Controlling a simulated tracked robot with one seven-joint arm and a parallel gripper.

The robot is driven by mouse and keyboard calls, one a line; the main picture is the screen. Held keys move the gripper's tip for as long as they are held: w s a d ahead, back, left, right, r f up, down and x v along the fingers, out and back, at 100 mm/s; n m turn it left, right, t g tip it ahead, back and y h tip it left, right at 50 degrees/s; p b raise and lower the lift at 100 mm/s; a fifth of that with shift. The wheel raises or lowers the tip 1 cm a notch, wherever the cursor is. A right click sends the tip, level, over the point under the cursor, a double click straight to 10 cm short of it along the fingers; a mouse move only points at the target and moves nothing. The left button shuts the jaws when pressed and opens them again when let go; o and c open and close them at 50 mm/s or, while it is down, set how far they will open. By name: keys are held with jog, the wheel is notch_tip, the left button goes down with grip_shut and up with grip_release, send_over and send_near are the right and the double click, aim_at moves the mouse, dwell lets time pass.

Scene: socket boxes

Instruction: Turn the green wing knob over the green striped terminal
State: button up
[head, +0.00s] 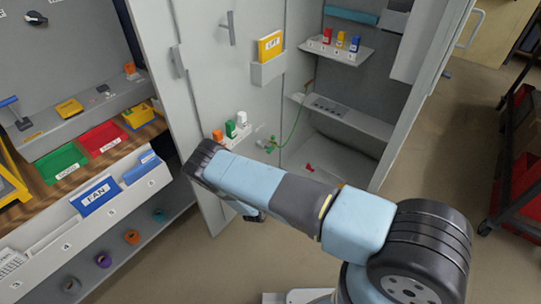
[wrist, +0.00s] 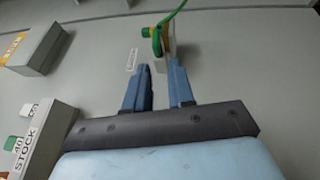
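A green fitting (wrist: 157,40) with a green cable stands out from the grey panel at the top of the wrist view. A small knob sticks out to its left; I cannot make out wing or stripes clearly. In the head view the green fitting (head: 270,144) is small, on the cabinet door, with its cable running up to the right. My gripper (wrist: 160,67) is open, its two blue fingers apart, with the tips just short of and below the fitting. Nothing appears held. In the head view my arm hides the fingers.
A pocket marked STOCK (wrist: 42,135) is at the left of the wrist view, with a box holding a yellow card (wrist: 30,50) above it. Open cabinet shelves (head: 340,118) lie right of the door; a drawer bench (head: 80,200) stands left.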

jog(key=r+v, duration=0.1)
jog(key=v, duration=0.8)
jog(key=shift+r, duration=0.3)
dwell(0.6)
jog(key=shift+s+a, duration=0.1)
jog(key=shift+s, duration=0.05)
jog(key=v, duration=1.3)
jog(key=shift+s, duration=0.3)
jog(key=shift+f, duration=0.1)
